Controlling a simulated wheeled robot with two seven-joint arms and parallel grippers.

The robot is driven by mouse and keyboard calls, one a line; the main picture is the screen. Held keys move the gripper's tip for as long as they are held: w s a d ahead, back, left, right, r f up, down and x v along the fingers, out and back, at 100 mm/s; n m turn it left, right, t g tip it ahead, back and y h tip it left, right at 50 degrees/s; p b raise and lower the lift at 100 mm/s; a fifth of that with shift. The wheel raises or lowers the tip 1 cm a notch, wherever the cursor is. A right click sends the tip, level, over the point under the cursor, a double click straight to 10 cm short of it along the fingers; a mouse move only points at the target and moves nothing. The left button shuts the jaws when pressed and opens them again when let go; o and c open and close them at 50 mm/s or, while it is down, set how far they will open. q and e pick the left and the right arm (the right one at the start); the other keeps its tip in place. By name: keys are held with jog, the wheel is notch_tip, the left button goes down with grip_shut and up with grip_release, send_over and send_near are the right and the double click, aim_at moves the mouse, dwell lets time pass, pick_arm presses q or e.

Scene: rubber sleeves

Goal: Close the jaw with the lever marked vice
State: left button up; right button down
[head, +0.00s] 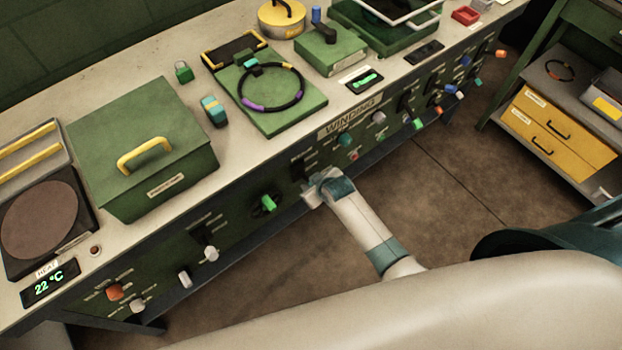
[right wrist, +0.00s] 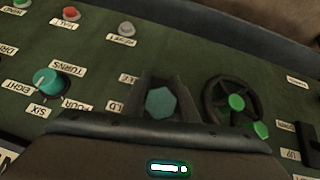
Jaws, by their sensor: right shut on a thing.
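My right gripper (head: 314,188) is at the green front panel of the bench, below the "WINDING" label. In the right wrist view its two dark fingers stand on either side of a teal hexagonal knob end (right wrist: 160,102), and the gripper is shut on it. Labels beside that knob are partly covered by the gripper and cannot be read in full. I cannot read a label "vice" on any lever, and I cannot make out which part is the jaw. My left gripper is not in view.
A black handwheel (right wrist: 222,92) with green knobs sits beside the gripper. On the other side are a teal dial (right wrist: 53,82) and a red button (right wrist: 71,14). A green lidded box (head: 140,150) stands on the bench top. Floor in front is clear.

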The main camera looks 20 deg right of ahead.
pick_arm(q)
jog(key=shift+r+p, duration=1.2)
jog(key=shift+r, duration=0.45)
pick_arm(e)
jog(key=shift+w+r+g, duration=0.15)
jog(key=shift+r+g, duration=0.35)
jog(key=shift+g, duration=0.1)
jog(key=c, duration=1.4)
grip_release()
jog(key=shift+f, duration=0.1)
jog(key=shift+r, duration=0.2)
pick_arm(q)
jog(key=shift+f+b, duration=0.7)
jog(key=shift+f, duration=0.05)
pick_arm(e)
jog(key=v, duration=1.7)
jog(key=shift+a, duration=0.35)
